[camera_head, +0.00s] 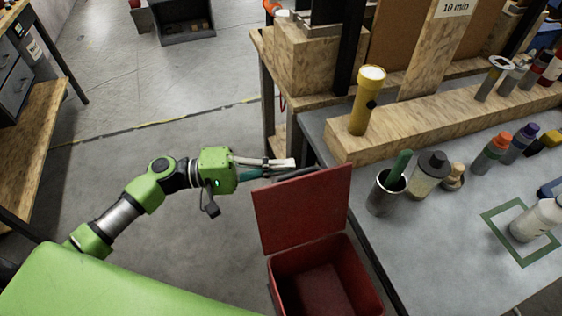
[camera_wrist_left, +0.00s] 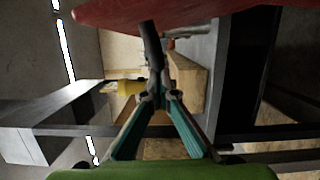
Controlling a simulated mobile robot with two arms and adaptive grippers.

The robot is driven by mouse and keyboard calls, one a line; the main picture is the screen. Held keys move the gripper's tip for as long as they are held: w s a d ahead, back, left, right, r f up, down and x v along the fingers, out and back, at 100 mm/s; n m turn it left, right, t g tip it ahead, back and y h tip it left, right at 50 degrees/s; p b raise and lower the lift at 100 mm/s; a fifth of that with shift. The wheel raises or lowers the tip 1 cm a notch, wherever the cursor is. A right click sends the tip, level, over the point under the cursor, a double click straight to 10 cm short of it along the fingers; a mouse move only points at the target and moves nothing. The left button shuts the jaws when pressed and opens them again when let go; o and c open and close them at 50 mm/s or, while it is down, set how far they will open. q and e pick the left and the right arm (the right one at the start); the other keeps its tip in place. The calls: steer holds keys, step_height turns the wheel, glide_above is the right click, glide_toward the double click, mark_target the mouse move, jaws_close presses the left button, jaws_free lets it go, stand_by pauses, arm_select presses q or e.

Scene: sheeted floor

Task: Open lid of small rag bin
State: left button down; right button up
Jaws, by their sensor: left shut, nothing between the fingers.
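The small red rag bin (camera_head: 300,262) stands on the floor beside the grey workbench, its lower part cut off by the picture edge. Its red lid (camera_head: 303,207) is raised, standing steeply up from the bin's far edge. The mouth is open, and the visible inside looks empty. My left gripper (camera_head: 288,168) is shut and empty just beyond the lid's top edge. In the left wrist view the shut fingers (camera_wrist_left: 158,92) point away, with the lid (camera_wrist_left: 185,10) along the top; contact cannot be told. My right gripper is not in view.
The grey workbench (camera_head: 420,262) on the right holds a dark cup (camera_head: 382,198), several bottles and a wooden block with a yellow flashlight (camera_head: 367,102). A wooden bench (camera_head: 32,130) stands at far left. Floor left of the bin is clear.

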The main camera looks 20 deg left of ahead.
mark_target(320, 175)
arm_select(q)
steer(key=shift+s, duration=0.1)
steer(key=s+d+r+m, duration=0.2)
steer(key=s+m, duration=0.1)
steer(key=s, duration=0.1)
steer(key=shift+d+r+y, duration=0.4)
